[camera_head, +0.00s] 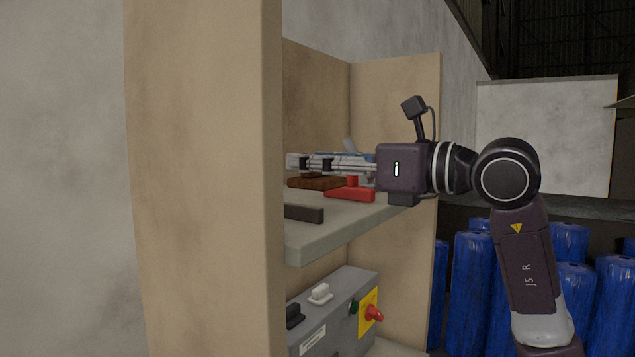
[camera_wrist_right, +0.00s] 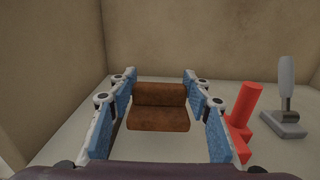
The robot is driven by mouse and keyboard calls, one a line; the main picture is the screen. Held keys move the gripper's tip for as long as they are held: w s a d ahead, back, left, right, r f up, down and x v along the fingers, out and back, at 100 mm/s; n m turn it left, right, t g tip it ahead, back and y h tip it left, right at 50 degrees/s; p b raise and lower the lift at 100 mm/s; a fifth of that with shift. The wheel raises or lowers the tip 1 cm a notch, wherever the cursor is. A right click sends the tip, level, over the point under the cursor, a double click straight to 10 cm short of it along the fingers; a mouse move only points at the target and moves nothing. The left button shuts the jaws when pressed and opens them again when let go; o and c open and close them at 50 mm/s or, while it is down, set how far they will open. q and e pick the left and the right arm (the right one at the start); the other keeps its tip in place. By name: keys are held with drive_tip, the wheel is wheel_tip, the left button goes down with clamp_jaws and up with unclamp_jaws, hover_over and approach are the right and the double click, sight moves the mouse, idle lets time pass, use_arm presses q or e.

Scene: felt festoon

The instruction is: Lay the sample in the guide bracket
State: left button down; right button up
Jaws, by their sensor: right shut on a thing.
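My right gripper (camera_head: 296,162) reaches left into the shelf bay, level above the board. In the right wrist view its blue-padded fingers (camera_wrist_right: 159,78) are shut on a brown stepped block (camera_wrist_right: 158,118), which fills the gap between them. In the head view the brown block (camera_head: 315,183) shows low under the fingers; whether it touches the board I cannot tell. I cannot make out from its looks whether it is the sample, and no guide bracket can be told for sure. My left gripper is not in view.
A red piece with an upright post (camera_wrist_right: 240,118) stands right of the fingers, beside a grey-handled lever (camera_wrist_right: 285,105). A dark bar (camera_head: 303,213) lies near the shelf board's (camera_head: 340,232) front edge. A beige side panel (camera_head: 205,180) hides the bay's left part. A grey control box (camera_head: 335,310) sits below.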

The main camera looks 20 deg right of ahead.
sight(317, 185)
wheel_tip(317, 185, down, 3)
drive_tip(key=shift+s+a+f, duration=0.1)
drive_tip(key=shift+f, duration=0.05)
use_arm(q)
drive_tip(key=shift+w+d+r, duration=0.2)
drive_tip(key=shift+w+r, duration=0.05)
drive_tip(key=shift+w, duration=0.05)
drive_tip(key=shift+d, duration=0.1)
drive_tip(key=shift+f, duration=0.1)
use_arm(e)
drive_tip(key=shift+f, duration=0.15)
drive_tip(key=o, duration=0.6)
drive_tip(key=shift+f, duration=0.1)
drive_tip(key=o, duration=0.5)
drive_tip(key=shift+c, duration=0.2)
